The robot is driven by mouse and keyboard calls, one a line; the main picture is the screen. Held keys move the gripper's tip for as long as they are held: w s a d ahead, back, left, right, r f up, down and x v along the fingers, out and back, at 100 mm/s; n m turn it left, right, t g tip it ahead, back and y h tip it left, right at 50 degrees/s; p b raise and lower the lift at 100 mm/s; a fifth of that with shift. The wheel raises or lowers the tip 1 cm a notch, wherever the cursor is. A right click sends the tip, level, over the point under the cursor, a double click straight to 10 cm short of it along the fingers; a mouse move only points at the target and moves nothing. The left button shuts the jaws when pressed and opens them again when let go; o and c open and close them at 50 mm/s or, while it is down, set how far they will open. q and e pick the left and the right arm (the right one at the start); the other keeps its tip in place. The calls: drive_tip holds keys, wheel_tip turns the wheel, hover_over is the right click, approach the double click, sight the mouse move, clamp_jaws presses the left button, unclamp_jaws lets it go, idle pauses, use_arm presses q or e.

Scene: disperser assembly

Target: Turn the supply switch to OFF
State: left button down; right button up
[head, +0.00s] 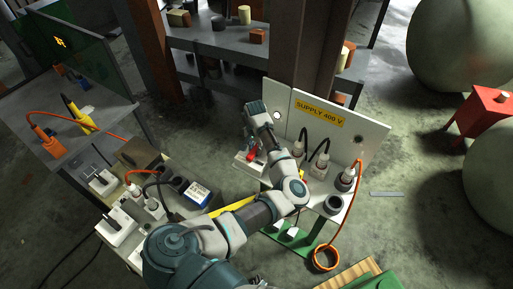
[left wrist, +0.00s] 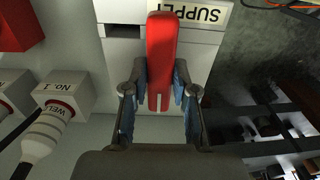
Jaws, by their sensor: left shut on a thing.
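The red supply switch lever (left wrist: 162,45) stands out from a pale switch box (left wrist: 201,55) in the left wrist view. The box carries a label reading "SUPPLY" (left wrist: 196,13), upside down in that view. My left gripper (left wrist: 160,88) is shut on the lever, with one blue-padded finger on each side of it. My right gripper is not in view.
A panel marked "SUPPLY 400 V" (head: 320,108) stands behind, with several plugs and cables before it. A welder socket box (left wrist: 62,93) with a plug is left of the lever in the wrist view. An orange cable (head: 327,258) coils on the floor. A bench (head: 215,40) stands behind.

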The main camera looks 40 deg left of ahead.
use_arm(q)
drive_tip(key=shift+s+n+p, duration=0.15)
drive_tip(key=shift+n+p, duration=0.25)
drive_tip(key=shift+p, duration=0.2)
drive_tip(key=shift+n+p, duration=0.7)
drive_tip(key=shift+p, duration=0.1)
drive_tip(key=n+p, duration=0.1)
drive_tip(key=n, duration=0.1)
drive_tip(key=shift+n, duration=0.4)
drive_tip(key=n, duration=0.2)
drive_tip(key=shift+f+n, duration=0.15)
drive_tip(key=shift+n, duration=0.15)
drive_tip(key=n, duration=0.4)
drive_tip(key=shift+n, duration=0.3)
drive_tip(key=n, duration=0.4)
drive_tip(key=shift+d+n, duration=0.1)
drive_tip(key=shift+n, duration=0.6)
